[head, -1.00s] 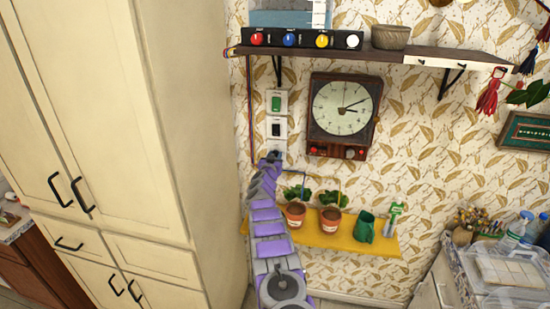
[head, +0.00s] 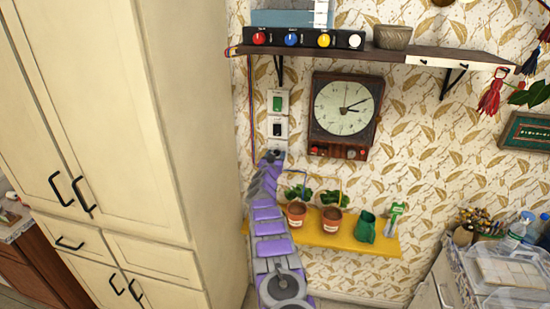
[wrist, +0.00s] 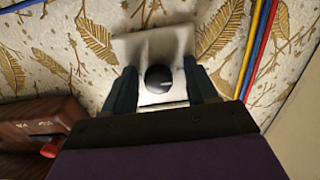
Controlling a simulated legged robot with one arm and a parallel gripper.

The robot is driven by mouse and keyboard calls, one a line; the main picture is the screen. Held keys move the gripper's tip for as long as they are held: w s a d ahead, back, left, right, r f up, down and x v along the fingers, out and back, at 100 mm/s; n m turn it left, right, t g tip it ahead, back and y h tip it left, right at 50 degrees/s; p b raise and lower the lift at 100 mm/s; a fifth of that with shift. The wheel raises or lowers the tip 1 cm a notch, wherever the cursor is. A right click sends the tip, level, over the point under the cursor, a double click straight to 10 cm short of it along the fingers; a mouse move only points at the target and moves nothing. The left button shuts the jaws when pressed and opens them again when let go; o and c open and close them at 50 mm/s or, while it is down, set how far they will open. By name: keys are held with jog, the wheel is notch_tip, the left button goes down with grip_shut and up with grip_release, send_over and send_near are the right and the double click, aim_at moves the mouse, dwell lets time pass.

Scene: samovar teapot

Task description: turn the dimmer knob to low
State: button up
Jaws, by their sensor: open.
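The dimmer knob (wrist: 159,78) is a round black knob on a light square wall plate (wrist: 180,42). In the wrist view it sits between the two dark fingers of my gripper (wrist: 161,84), which stand open on either side of it. I cannot tell whether either finger touches the knob. In the head view my gripper (head: 271,157) is at the lowest plate of the switch column, and my arm mostly hides the knob there.
A green switch (head: 277,103) and a black switch (head: 277,129) are above. A wooden clock (head: 343,108) hangs to the right. Coloured wires (wrist: 262,45) run beside the plate. A tall cabinet (head: 120,130) stands left; a yellow shelf (head: 312,238) with pots is below.

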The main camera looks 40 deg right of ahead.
jog(key=p+v, duration=0.2)
jog(key=v, duration=1.5)
dwell(0.7)
jog(key=shift+a, duration=0.15)
jog(key=shift+f, duration=0.1)
